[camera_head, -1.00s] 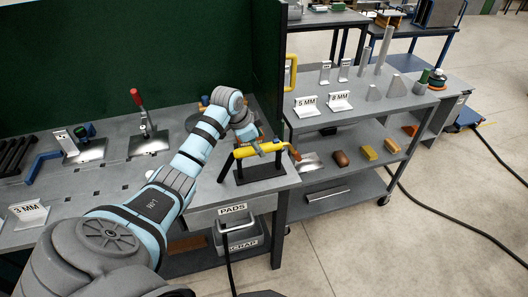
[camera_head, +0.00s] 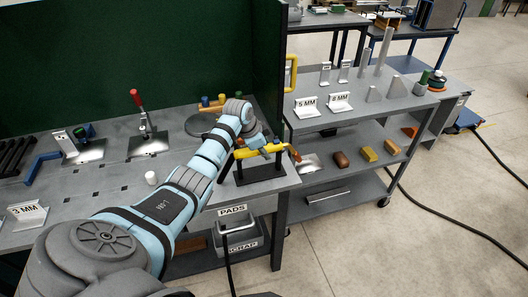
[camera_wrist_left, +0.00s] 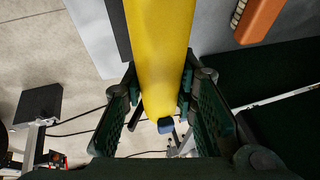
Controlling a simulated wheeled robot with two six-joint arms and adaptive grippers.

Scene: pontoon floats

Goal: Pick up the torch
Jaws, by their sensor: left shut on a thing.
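My left gripper (camera_head: 262,147) is at the torch, partly hidden behind my own wrist in the head view. In the left wrist view the yellow torch body (camera_wrist_left: 160,50) runs down between the two dark fingers of the left gripper (camera_wrist_left: 160,100), which are shut on it. The torch still appears to rest at the stand; a gap cannot be made out. My right gripper is not in view.
The workbench (camera_head: 115,180) holds a red-handled clamp (camera_head: 139,105), a white cylinder (camera_head: 151,178) and a 3 MM sign (camera_head: 27,213). A grey shelf cart (camera_head: 330,110) with labelled plates stands to the right. A green panel (camera_head: 130,60) closes the back.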

